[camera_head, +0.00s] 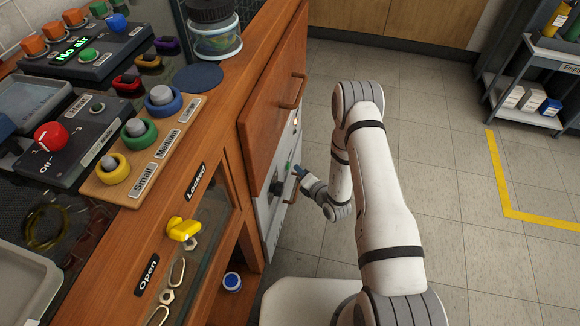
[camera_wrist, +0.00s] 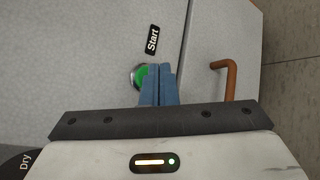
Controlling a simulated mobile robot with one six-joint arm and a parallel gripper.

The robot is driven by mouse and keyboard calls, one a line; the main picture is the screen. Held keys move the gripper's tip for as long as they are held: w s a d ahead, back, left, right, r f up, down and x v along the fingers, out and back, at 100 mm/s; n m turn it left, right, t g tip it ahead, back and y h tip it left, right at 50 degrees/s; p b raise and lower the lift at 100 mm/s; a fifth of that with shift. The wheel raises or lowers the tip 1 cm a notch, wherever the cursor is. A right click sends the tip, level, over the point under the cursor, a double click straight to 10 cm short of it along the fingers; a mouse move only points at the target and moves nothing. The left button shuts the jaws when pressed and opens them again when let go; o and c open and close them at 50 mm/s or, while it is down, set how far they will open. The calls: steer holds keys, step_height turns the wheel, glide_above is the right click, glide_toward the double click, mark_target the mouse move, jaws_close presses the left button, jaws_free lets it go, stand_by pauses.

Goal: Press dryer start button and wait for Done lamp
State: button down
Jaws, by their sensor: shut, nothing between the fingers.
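The green start button (camera_wrist: 139,76) in a metal ring is on the dryer's pale front panel (camera_wrist: 95,50), below a black "Start" label (camera_wrist: 152,40). My gripper (camera_wrist: 160,68) is shut and empty. Its blue fingertips overlap the right side of the button in the wrist view; I cannot tell whether they touch it. In the head view, my gripper (camera_head: 297,168) is close to the dryer front (camera_head: 276,215). A small yellowish light (camera_head: 296,122) shows higher on the front; its label is not readable.
A brown handle (camera_wrist: 231,76) is right of the button in the wrist view. A "Dry" label (camera_wrist: 26,161) shows at lower left. The wooden bench (camera_head: 235,60) with its drawer handle (camera_head: 294,92) stands beside my arm.

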steer(key=d, duration=0.2)
steer(key=s+d, duration=0.1)
steer(key=d, duration=0.2)
stand_by(0.4)
stand_by(0.8)
